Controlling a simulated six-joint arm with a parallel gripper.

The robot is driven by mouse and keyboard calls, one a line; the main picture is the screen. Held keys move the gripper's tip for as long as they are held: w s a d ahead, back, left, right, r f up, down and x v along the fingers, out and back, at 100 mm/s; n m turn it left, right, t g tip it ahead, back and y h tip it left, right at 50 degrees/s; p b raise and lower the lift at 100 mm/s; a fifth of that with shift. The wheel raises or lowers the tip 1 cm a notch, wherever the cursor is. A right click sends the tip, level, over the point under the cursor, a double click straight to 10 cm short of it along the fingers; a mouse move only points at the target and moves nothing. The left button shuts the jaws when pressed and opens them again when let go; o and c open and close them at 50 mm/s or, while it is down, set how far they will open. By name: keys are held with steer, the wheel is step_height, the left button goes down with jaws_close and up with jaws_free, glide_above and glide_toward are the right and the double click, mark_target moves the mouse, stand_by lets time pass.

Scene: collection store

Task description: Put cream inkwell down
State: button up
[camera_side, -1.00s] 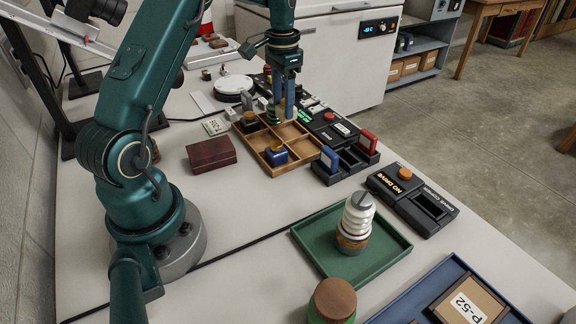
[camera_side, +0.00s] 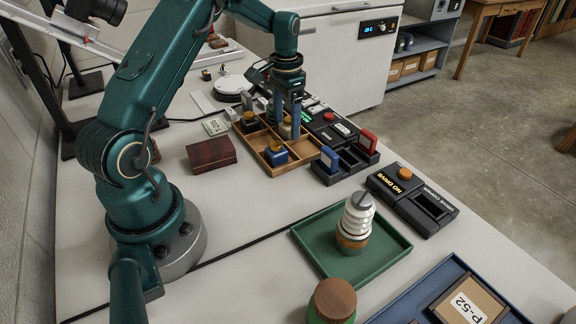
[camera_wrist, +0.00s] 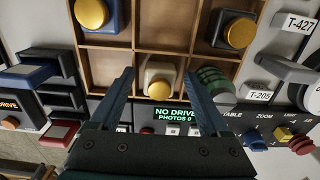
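The cream inkwell (camera_wrist: 161,78) with its gold lid stands in a compartment of the wooden divided tray (camera_wrist: 188,47) in the wrist view. It also shows between my fingers in the side view (camera_side: 286,131). My gripper (camera_wrist: 160,84) is open, with one finger on each side of the inkwell and a visible gap to both. In the side view my gripper (camera_side: 287,122) is lowered to the tray (camera_side: 299,152). The inkwell's base is partly hidden.
A blue inkwell (camera_side: 276,155) and a black inkwell (camera_side: 249,122) stand in other compartments. A green ribbed object (camera_wrist: 213,82) is close beside my right-hand finger in the wrist view. Dark consoles (camera_side: 331,135) border the tray. A green tray (camera_side: 312,252) stands nearer the side camera.

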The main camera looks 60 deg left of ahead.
mark_target(287, 119)
steer(key=shift+r, duration=0.1)
steer(key=s+d+r+t, duration=0.1)
steer(key=d+r, duration=0.2)
steer(key=r, duration=0.5)
steer(key=s+d+r, duration=0.1)
steer(key=d+r, duration=0.2)
steer(key=r, duration=0.5)
steer(key=s+d+f+t, duration=0.2)
steer(key=s+d+t, duration=0.2)
steer(key=s+d, duration=0.9)
steer(key=s, duration=0.2)
steer(key=shift+s+f+t, duration=0.2)
steer(key=shift+s+t, duration=0.1)
steer(key=shift+s, duration=0.05)
